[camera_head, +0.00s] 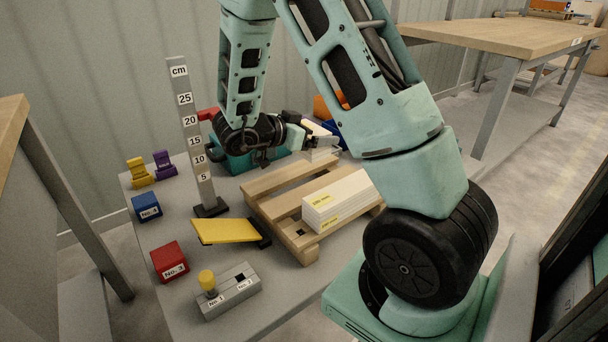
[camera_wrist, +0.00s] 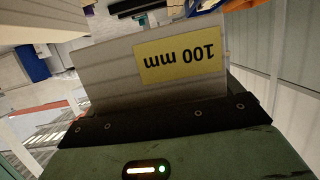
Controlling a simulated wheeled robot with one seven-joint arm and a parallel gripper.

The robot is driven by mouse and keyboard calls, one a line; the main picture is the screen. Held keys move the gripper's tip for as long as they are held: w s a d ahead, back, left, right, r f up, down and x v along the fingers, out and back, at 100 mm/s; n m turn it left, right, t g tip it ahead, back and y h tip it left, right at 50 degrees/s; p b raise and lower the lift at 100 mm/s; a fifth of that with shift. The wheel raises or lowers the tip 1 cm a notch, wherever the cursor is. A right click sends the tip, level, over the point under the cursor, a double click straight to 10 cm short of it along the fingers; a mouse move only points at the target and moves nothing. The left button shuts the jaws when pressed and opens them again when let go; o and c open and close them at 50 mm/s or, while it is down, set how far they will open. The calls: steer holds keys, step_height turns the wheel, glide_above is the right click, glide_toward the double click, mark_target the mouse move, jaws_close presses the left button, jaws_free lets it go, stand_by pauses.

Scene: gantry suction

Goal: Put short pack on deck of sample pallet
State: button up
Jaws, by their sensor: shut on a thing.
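My gripper (camera_head: 312,142) is shut on the short pack (camera_head: 319,155), a white block, near the far end of the pallet. In the wrist view the short pack (camera_wrist: 115,75) fills the middle, with a yellow label reading 100 mm upside down. The dark gripper edge (camera_wrist: 160,122) lies along it. The sample pallet (camera_head: 262,185) is a slatted wooden pallet on the grey table. A longer white pack (camera_head: 345,197) with yellow labels lies on the right part of its deck. I cannot tell whether the short pack touches the deck.
A cm scale post (camera_head: 193,140) stands left of the pallet. A yellow plate (camera_head: 225,231), a red No.3 block (camera_head: 170,262), a blue No.4 block (camera_head: 146,208) and a grey two-hole block (camera_head: 230,291) are in front and left. A teal box (camera_head: 240,163) stands behind. Some left deck slats are bare.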

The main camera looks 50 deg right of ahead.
step_height(320, 180, down, 9)
steer(key=b, duration=0.4)
steer(key=shift+s+f, duration=0.1)
steer(key=shift+f, duration=0.15)
steer(key=o, duration=0.9)
steer(key=shift+c, duration=0.2)
steer(key=shift+a+r, duration=0.2)
steer(key=shift+r, duration=0.05)
steer(key=p+v, duration=0.4)
steer(key=v, duration=0.6)
steer(key=shift+a+r, duration=0.15)
steer(key=shift+a, duration=0.6)
